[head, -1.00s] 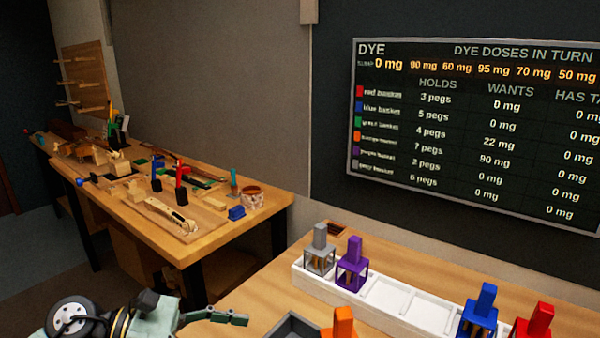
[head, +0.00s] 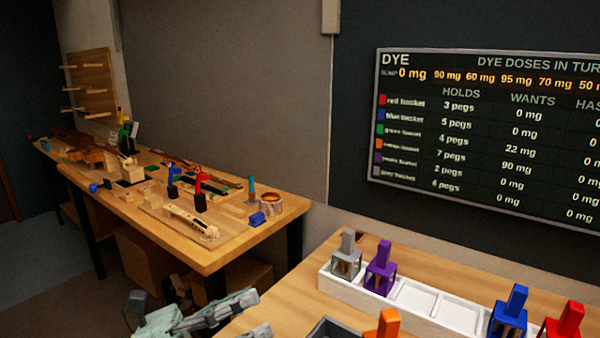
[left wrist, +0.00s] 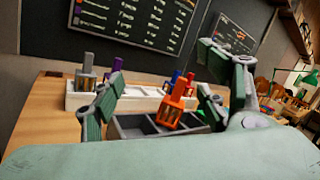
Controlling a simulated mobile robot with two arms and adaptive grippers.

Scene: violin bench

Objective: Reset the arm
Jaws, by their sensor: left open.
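My left gripper (head: 252,314) is at the bottom edge of the head view, in front of the near table's left end. Its fingers are apart and hold nothing. In the left wrist view my left gripper (left wrist: 160,100) shows with its two fingers spread wide. The orange basket (left wrist: 175,106) appears beyond and between them, not touched, by a grey divided tray (left wrist: 128,127). My right gripper is in neither view.
A white rack (head: 413,306) on the near table holds grey (head: 346,257), purple (head: 380,270) and blue (head: 511,312) baskets, with empty slots between. A red basket (head: 566,324) stands at right. A cluttered workbench (head: 215,256) stands at left. A dye board (head: 500,130) hangs on the wall.

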